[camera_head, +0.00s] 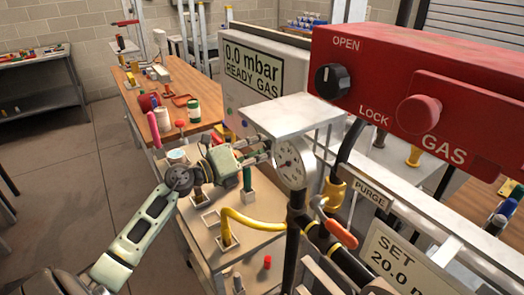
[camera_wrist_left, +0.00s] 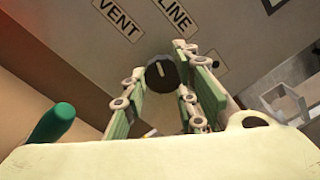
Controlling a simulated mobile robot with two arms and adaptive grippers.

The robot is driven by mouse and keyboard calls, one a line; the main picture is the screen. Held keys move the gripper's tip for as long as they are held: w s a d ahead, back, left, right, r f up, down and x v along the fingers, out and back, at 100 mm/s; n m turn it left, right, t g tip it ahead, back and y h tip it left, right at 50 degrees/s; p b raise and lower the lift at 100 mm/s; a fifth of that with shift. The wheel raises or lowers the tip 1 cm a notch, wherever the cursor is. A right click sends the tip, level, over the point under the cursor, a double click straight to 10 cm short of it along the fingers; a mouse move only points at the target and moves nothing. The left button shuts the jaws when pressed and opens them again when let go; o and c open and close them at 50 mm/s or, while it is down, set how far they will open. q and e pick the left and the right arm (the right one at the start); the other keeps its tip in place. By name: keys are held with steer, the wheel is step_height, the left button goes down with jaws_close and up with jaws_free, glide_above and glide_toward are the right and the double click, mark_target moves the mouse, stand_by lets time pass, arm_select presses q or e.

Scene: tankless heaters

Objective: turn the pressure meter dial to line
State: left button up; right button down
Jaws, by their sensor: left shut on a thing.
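In the left wrist view the dial is a dark round knob (camera_wrist_left: 162,73) with a pale pointer mark, on a grey panel (camera_wrist_left: 225,45). The pointer points up, roughly toward the LINE label (camera_wrist_left: 170,16); the VENT label (camera_wrist_left: 118,20) is left of it. My left gripper (camera_wrist_left: 160,92) has its fingers on both sides of the knob and is shut on it. In the head view my left gripper (camera_head: 260,152) reaches in beside a round pressure gauge (camera_head: 290,163); the knob is hidden there. My right gripper is not in view.
A red gas box (camera_head: 430,90) with a black knob stands close on the right. A display panel (camera_head: 262,68) reads 0.0 mbar READY GAS. Open floor (camera_head: 70,180) lies to the left.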

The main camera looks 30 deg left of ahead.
arm_select(q)
steer(key=shift+a+f+m+b, duration=0.1)
steer(key=shift+f+m+b, duration=0.3)
steer(key=shift+m+b, duration=0.2)
steer(key=m+b, duration=0.2)
steer(key=m, duration=0.1)
steer(key=shift+b, duration=0.3)
steer(key=m+b, duration=0.2)
steer(key=m, duration=0.1)
steer(key=shift+a+r, duration=0.1)
steer(key=shift+r, duration=0.05)
steer(key=shift+r+m+b, duration=0.2)
steer(key=shift+m+b, duration=0.45)
steer(key=shift+m, duration=0.05)
steer(key=shift+a+r, duration=0.1)
steer(key=shift+r, duration=0.05)
steer(key=o, duration=1)
steer(key=shift+w+a, duration=0.1)
